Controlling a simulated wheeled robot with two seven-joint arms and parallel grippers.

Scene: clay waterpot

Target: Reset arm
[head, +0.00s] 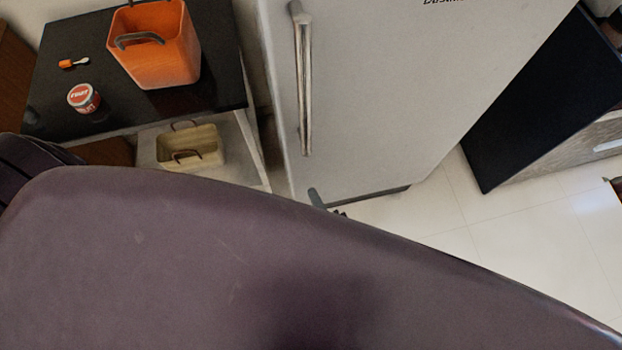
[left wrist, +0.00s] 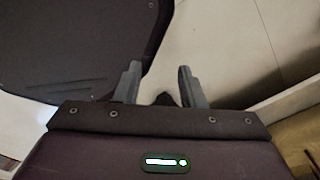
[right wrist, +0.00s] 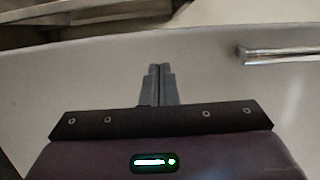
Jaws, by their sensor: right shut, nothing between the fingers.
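My right gripper (right wrist: 160,70) is shut and empty in the right wrist view, with its fingers together in front of the white fridge door. In the head view only a small grey finger tip of the right gripper (head: 317,199) shows past the edge of my own dark body part, near the fridge bottom. My left gripper (left wrist: 160,70) is open and empty in the left wrist view, over pale floor. The left gripper does not show in the head view. No clay waterpot is visible.
A white fridge (head: 350,100) with a metal handle (head: 304,85) stands ahead. At left, a black-topped table (head: 55,115) holds an orange basket (head: 155,60), a red-and-white jar (head: 83,98) and a small orange-and-white item (head: 73,63). A cream basket (head: 205,145) sits below. Tiled floor (head: 520,220) is clear at right.

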